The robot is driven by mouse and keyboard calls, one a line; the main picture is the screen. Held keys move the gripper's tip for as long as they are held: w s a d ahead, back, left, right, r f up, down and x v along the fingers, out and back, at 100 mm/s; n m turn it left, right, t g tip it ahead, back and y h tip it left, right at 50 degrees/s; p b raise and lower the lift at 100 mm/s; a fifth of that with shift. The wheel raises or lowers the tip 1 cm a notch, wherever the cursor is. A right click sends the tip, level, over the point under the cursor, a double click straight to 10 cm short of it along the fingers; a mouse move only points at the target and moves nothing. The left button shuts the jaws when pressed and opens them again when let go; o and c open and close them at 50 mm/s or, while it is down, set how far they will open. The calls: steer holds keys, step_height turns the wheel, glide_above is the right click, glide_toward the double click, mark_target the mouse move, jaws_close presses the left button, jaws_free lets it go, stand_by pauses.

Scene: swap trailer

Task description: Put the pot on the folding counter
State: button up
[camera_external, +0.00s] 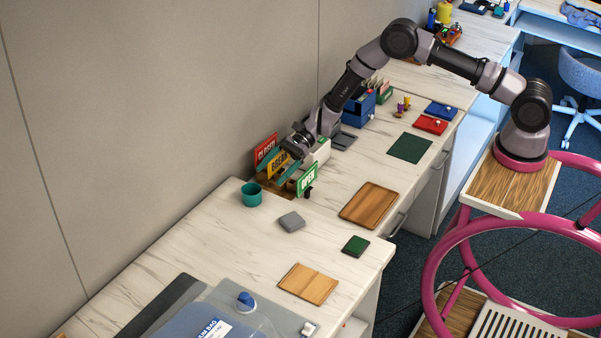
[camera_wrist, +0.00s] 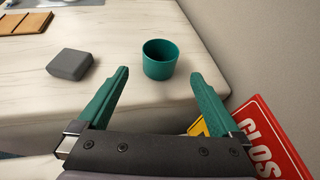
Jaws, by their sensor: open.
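A teal, round, open-topped pot (camera_external: 252,194) stands upright on the marble-topped counter (camera_external: 215,225), near the wall. In the wrist view the pot (camera_wrist: 159,66) is ahead of my gripper (camera_wrist: 158,82), roughly centred between its two teal fingers. My gripper is open and empty, and the fingers appear not to touch the pot. In the external view my gripper (camera_external: 274,176) hangs by the signs, just beyond the pot. Which counter section is the folding counter, I cannot tell for sure.
Red, yellow and green signs, including the red sign (camera_external: 266,149), stand close around my gripper. A grey block (camera_external: 291,221) lies right of the pot. A wooden tray (camera_external: 369,205), green box (camera_external: 355,245) and wooden board (camera_external: 308,284) lie nearby. The wall runs behind the pot.

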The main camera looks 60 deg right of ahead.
steer(key=shift+v, duration=0.85)
steer(key=s+d+r+n+h, duration=0.1)
steer(key=s+d+r+n, duration=0.25)
steer(key=r, duration=0.65)
steer(key=s+d+r+n+h, duration=0.25)
steer(key=s+d+r, duration=0.2)
steer(key=r, duration=0.65)
steer(key=s+d+r+n, duration=0.3)
steer(key=s+d+r, duration=0.15)
steer(key=r, duration=0.55)
steer(key=s+d+r+n+t+h, duration=0.1)
steer(key=s+d+r+n+h, duration=0.1)
steer(key=s+d+r, duration=0.45)
steer(key=s+d+r+n+h, duration=0.2)
steer(key=s+d+r+n, duration=0.15)
steer(key=s, duration=0.55)
steer(key=s+d+n+t+h, duration=0.1)
steer(key=s+d+t+h, duration=0.2)
steer(key=s+d, duration=0.7)
steer(key=s, duration=0.3)
steer(key=shift+s+n+h, duration=0.35)
steer(key=shift+s, duration=0.05)
steer(key=shift+r, duration=0.1)
